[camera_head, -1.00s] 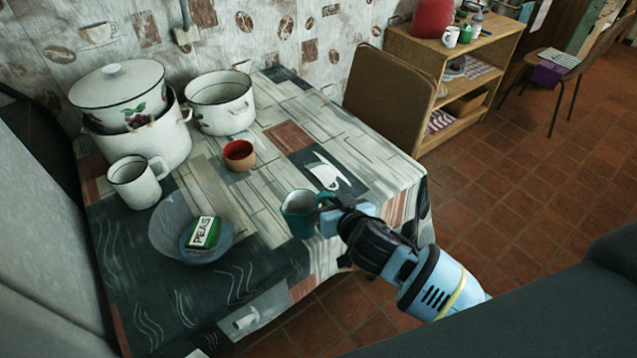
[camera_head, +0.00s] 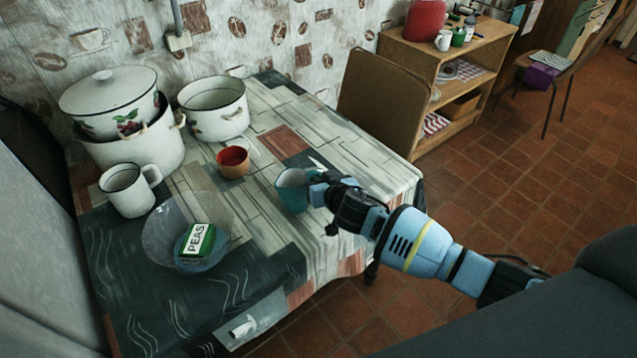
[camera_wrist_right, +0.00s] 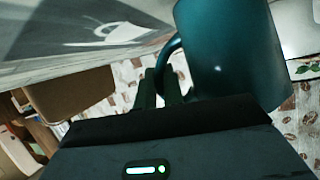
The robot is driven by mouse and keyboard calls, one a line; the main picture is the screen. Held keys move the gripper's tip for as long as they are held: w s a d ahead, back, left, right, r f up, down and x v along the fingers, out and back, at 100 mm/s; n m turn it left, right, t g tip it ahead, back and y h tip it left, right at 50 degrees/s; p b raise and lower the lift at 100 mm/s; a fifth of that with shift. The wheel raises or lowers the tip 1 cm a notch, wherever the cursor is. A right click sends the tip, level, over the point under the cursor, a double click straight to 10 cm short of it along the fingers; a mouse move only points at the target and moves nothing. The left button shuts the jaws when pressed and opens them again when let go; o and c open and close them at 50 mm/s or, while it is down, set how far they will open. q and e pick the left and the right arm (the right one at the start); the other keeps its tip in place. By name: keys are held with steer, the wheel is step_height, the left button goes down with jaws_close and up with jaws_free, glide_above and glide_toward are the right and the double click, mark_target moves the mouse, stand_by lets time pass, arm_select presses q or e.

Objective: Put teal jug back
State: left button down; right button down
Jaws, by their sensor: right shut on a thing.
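The teal jug (camera_head: 291,190) is at the right part of the table in the head view, with its handle side toward my right gripper. My right gripper (camera_head: 318,190) comes in from the right and is shut on the jug's handle. In the right wrist view the jug (camera_wrist_right: 228,50) fills the upper right, and the right gripper's fingers (camera_wrist_right: 163,88) meet at its handle. I cannot tell whether the jug's base touches the table. My left gripper is not in view.
The table (camera_head: 270,230) holds a red-and-tan cup (camera_head: 233,162), a white mug (camera_head: 128,190), a glass bowl (camera_head: 160,235) with a green peas box (camera_head: 196,241), and white enamel pots (camera_head: 216,108). A chair (camera_head: 383,103) and wooden shelf (camera_head: 480,65) stand behind at right.

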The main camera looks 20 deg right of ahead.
steer(key=shift+f, duration=0.7)
steer(key=shift+s, duration=0.1)
steer(key=c, duration=1.5)
jaws_free()
steer(key=shift+f, duration=0.1)
steer(key=shift+f, duration=0.2)
steer(key=shift+v, duration=3.95)
steer(key=shift+a+r, duration=0.15)
